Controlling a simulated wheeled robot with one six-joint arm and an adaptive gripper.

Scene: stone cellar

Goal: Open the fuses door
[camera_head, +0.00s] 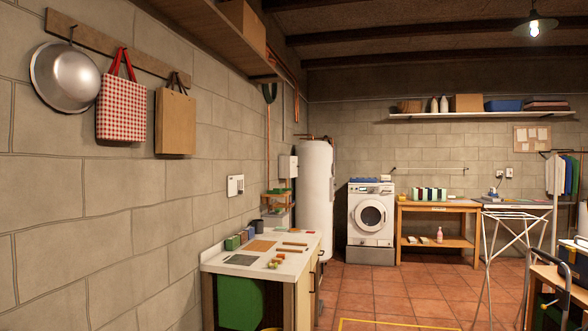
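No door with a readable fuse label shows. A small white panel (236,185) with a darker strip is fixed on the left block wall above the white-topped counter. A pale grey box (288,166) hangs farther along that wall, beside the white water heater; its front is seen at a steep angle. I cannot tell which of the two holds the fuses, or whether either has an open door. My gripper is not in view.
The counter (228,258) stands against the left wall with several small items on top. A washing machine (371,214) and wooden table (438,206) stand at the back. A drying rack (516,216) and trolley (562,285) are at right. Tiled floor (375,300) is clear in the middle.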

